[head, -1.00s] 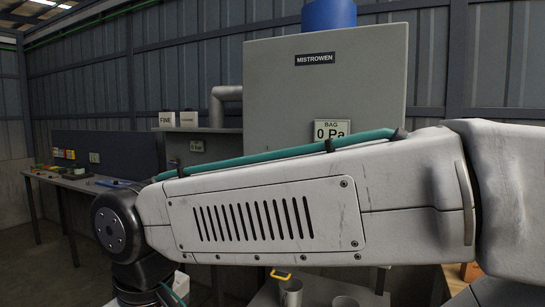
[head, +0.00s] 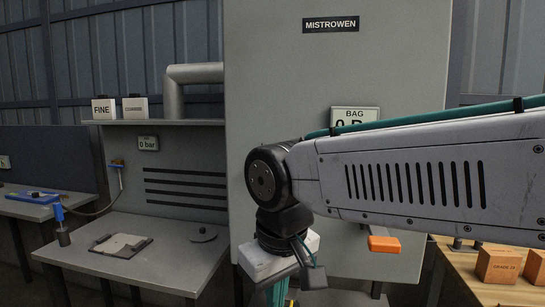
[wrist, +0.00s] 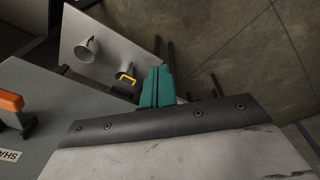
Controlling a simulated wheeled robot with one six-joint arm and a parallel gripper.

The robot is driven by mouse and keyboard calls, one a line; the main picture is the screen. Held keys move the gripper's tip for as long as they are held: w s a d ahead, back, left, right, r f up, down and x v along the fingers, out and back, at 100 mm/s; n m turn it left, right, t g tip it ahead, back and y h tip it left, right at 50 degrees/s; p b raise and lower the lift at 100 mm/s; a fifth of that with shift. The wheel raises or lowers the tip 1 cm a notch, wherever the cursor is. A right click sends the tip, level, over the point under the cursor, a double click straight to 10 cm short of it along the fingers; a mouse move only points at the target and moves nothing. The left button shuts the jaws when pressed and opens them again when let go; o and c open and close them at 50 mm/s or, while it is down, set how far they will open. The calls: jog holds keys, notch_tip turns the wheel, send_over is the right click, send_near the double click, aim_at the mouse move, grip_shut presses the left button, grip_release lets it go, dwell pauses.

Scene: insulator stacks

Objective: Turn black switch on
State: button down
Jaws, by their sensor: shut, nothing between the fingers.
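I cannot make out a black switch in either view. My gripper (wrist: 157,86) shows in the wrist view as teal fingers, shut and empty. In the head view the gripper (head: 279,293) is at the bottom edge, pointing down, mostly cut off. It is in front of the grey MISTROWEN cabinet (head: 285,90). An orange handle (head: 384,243) is low on the cabinet, under my arm. My arm hides part of the cabinet front.
A grey bench (head: 140,262) with a flat plate stands left. A 0 bar gauge (head: 148,143) is above it. A blue tool (head: 57,208) stands at its left edge. Orange blocks (head: 498,264) lie on a wooden table at right. Two metal cups and a yellow handle show in the wrist view.

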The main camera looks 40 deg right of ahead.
jog(key=w+d+r+m+t+h, duration=0.1)
jog(key=w+d+r+m+h, duration=0.2)
jog(key=w+r, duration=0.55)
jog(key=w+d+r+m+t+h, duration=0.1)
jog(key=w+d+r+m+t, duration=0.15)
jog(key=w+d+r, duration=0.45)
jog(key=w+d+r+m+h, duration=0.2)
jog(key=w+d+r+m, duration=0.15)
jog(key=w+r, duration=0.75)
jog(key=shift+m, duration=0.3)
jog(key=a+x, duration=0.1)
jog(key=x, duration=0.3)
jog(key=f+x, duration=0.1)
jog(key=x, duration=0.4)
jog(key=a+f+x, duration=0.1)
jog(key=x, duration=0.3)
jog(key=shift+w+a+f, duration=0.15)
jog(key=shift+w+f, duration=0.05)
jog(key=shift+f, duration=0.55)
jog(key=shift+h, duration=0.3)
